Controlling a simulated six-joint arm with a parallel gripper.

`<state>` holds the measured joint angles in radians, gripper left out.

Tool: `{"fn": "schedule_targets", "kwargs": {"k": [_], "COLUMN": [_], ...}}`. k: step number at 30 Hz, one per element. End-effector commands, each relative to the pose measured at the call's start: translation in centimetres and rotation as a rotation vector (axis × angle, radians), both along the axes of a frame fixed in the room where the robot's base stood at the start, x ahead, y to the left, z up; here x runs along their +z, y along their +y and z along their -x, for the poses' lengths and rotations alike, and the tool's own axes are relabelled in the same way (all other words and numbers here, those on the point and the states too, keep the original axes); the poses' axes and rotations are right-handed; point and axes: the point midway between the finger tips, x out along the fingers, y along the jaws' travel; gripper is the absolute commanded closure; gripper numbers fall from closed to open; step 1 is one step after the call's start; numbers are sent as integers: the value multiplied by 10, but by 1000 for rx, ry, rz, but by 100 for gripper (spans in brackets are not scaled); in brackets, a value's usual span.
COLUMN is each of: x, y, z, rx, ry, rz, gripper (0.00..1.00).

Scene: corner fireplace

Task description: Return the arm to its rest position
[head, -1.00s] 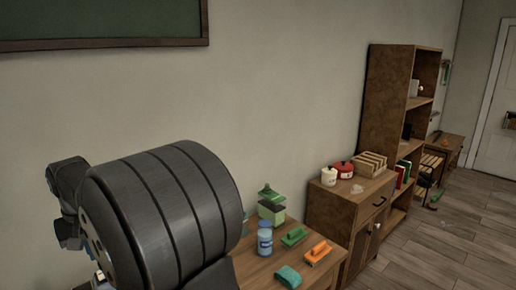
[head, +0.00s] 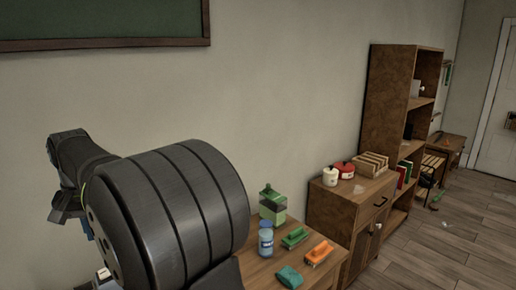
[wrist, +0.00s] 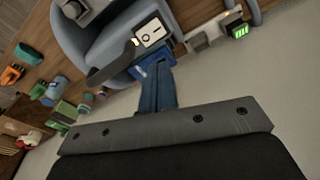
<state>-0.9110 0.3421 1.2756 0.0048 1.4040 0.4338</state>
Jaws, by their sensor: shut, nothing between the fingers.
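My gripper (wrist: 156,84) shows in the wrist view as blue fingers held together beyond the grey plate, with nothing between them. It is clear of the table and the objects on it. In the head view my arm fills the lower left, with the thick dark ribbed link in front and the wrist part (head: 75,165) behind it at the left. The fingers are mostly hidden there, with only a small bit of blue below the wrist part.
The wooden table (head: 258,272) holds a green container (head: 272,208), a blue bottle (head: 265,240), a green brush (head: 295,237), an orange brush (head: 318,253) and a teal cloth or sponge (head: 290,277). A cabinet (head: 335,209) and shelf (head: 388,100) stand right. The wall is behind my arm.

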Motion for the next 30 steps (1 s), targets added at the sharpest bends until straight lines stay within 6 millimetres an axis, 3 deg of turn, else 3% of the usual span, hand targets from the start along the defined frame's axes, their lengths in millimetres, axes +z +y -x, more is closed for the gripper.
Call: {"fn": "schedule_targets", "kwargs": {"k": [30], "x": [47], "y": [-13], "z": [-15], "rx": [-845], "ry": [178], "rz": [-5], "gripper": [100]}}
